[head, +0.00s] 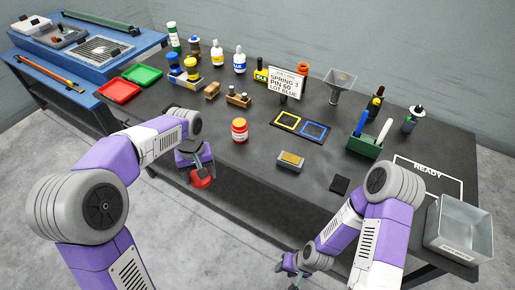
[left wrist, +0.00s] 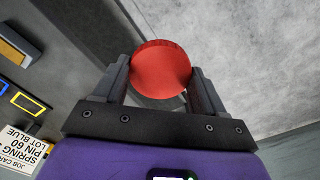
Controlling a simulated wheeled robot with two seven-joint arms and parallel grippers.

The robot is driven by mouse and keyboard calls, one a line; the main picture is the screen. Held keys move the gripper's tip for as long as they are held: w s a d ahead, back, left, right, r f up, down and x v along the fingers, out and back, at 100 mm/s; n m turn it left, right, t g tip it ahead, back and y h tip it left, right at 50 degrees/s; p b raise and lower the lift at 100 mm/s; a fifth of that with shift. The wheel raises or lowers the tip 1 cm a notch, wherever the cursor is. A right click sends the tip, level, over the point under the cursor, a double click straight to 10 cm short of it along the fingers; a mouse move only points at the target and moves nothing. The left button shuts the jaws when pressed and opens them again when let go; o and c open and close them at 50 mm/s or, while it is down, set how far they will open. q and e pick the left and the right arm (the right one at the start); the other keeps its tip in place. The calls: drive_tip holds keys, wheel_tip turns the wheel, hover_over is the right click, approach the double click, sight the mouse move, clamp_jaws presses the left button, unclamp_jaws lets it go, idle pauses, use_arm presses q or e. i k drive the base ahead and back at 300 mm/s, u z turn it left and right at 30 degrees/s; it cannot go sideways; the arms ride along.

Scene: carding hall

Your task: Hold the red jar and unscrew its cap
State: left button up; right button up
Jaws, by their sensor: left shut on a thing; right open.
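My left gripper (head: 200,168) is shut on a red round thing (head: 202,179), held in front of the table's near edge. In the left wrist view this red round thing (left wrist: 161,69) shows a flat disc face between the two fingers; I cannot tell whether it is a cap or a whole jar. My right gripper (head: 290,267) is open, low in front of the table, and partly cut off by the frame.
On the dark table (head: 215,107) are red (head: 119,91) and green (head: 142,75) trays, a job card (head: 287,81), framed squares (head: 300,126), a yellow-topped block (head: 291,160), a green holder (head: 364,147) and a grey bin (head: 459,229). The table around the jar is clear.

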sight(239, 127)
drive_tip(key=z, duration=0.5)
drive_tip(key=k, duration=1.1)
drive_tip(key=u, duration=0.25)
drive_tip(key=i, duration=0.65)
drive_tip(key=u, duration=0.8)
drive_tip(key=i, duration=0.85)
drive_tip(key=z, duration=0.95)
drive_tip(key=i, duration=0.5)
drive_tip(key=z, duration=0.55)
